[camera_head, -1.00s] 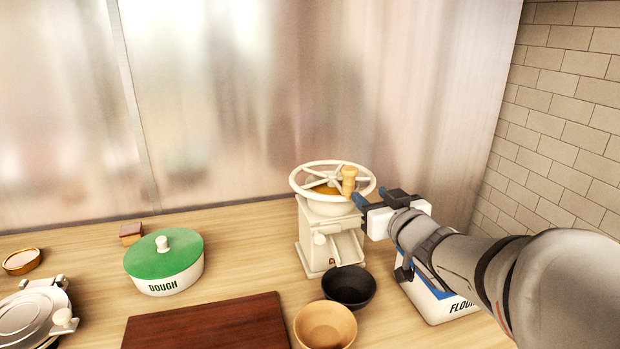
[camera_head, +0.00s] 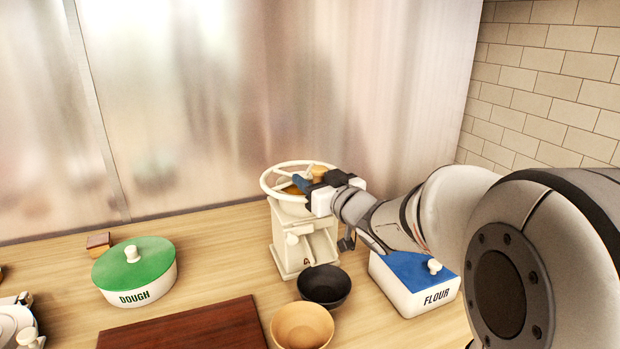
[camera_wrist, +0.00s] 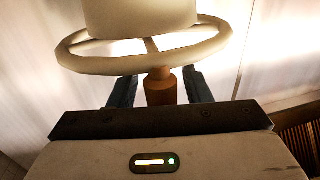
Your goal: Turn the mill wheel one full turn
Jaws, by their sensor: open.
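The white mill (camera_head: 305,238) stands on the wooden counter near the back wall. Its cream mill wheel (camera_head: 268,178) lies flat on top, with a wooden handle knob (camera_head: 318,172) on the rim. In the wrist view the wheel (camera_wrist: 85,62) spans the top, and the knob (camera_wrist: 160,88) stands between the two dark fingers. My gripper (camera_head: 308,184) is at the right part of the wheel, beside the knob. In the wrist view my gripper (camera_wrist: 158,92) is open, one finger on each side of the knob with small gaps. My fingers partly hide the knob in the head view.
A black bowl (camera_head: 324,288) and a wooden bowl (camera_head: 301,327) stand in front of the mill. A flour box (camera_head: 410,290) with a blue lid is to the right, below my arm. A green-lidded dough pot (camera_head: 134,272) and a brown board (camera_head: 190,330) are to the left.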

